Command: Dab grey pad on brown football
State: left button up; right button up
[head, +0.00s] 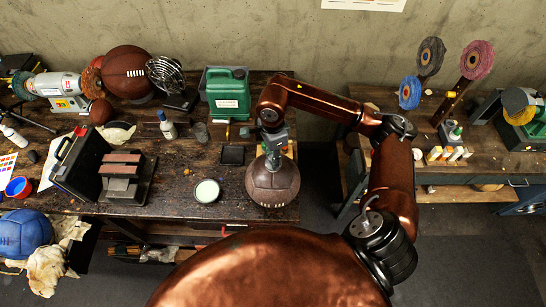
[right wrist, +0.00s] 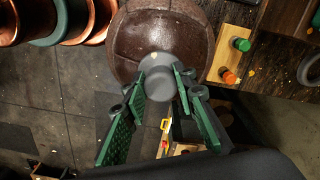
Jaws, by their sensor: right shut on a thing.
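The brown football (head: 272,187) is a round, panelled leather ball near the front right corner of the workbench. It fills the top middle of the right wrist view (right wrist: 170,25). My right gripper (head: 273,150) points down right over the ball. In the right wrist view its green fingers (right wrist: 161,88) are shut on the round grey pad (right wrist: 160,70). The pad overlaps the ball there, at or very close to its surface; I cannot tell if they touch. The gripper hides the ball's upper part in the head view. My left gripper is not in view.
A shallow pot of pale cream (head: 207,191) stands left of the ball. A black square tray (head: 232,155), a green canister (head: 228,92) and a brown oval ball (head: 127,71) are farther back. A second bench (head: 460,180) stands right, across a gap.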

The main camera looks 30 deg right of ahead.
jog(key=shift+b, duration=0.35)
dwell(0.7)
dwell(0.7)
jog(key=shift+r+p, duration=1.25)
jog(key=shift+r, duration=2.25)
jog(key=shift+f, duration=0.1)
